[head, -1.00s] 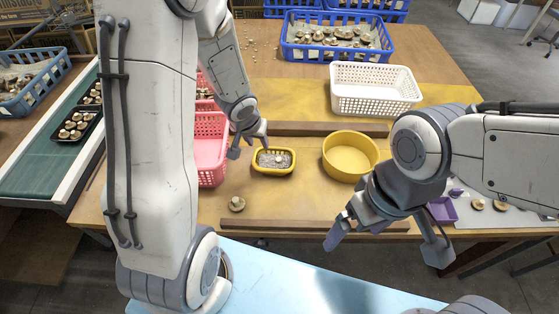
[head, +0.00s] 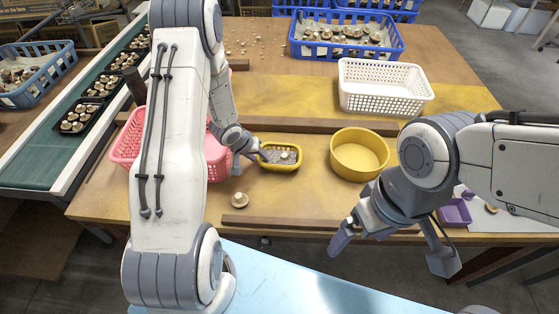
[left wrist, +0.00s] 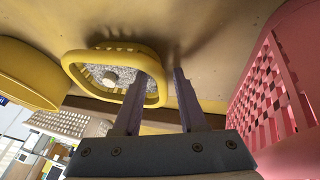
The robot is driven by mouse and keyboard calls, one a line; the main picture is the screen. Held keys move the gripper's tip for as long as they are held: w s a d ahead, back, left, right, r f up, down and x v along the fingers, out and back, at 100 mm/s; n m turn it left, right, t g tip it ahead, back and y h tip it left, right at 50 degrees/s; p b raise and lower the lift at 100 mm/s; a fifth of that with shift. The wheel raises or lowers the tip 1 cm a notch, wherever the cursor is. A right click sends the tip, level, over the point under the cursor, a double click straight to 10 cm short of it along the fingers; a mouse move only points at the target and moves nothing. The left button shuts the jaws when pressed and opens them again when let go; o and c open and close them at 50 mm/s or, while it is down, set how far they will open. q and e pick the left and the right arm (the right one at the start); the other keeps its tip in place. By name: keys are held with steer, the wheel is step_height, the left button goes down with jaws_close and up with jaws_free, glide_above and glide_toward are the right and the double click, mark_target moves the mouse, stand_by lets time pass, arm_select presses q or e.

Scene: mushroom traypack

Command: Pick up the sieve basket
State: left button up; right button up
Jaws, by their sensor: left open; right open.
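The sieve basket (head: 281,167) is a small yellow basket with a grey mesh bottom and a pale mushroom inside. It sits on the wooden table, and it also shows in the left wrist view (left wrist: 85,83). My left gripper (head: 250,163) is open at the basket's left end. In the left wrist view its fingers (left wrist: 161,76) straddle the near end rim, one over the inside and one outside. I cannot tell whether they touch it. My right gripper (head: 391,252) is open and empty over the table's front edge, away from the basket.
A pink basket (head: 127,140) stands just left of my left gripper. A round yellow bowl (head: 352,172) stands right of the sieve basket. Wooden strips (head: 320,126) lie behind and in front. A loose mushroom (head: 239,200) lies in front. A white basket (head: 385,104) stands further back.

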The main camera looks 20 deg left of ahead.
arm_select(q)
steer(key=shift+x, duration=0.95)
steer(key=shift+c, duration=0.3)
jaws_close()
stand_by(0.4)
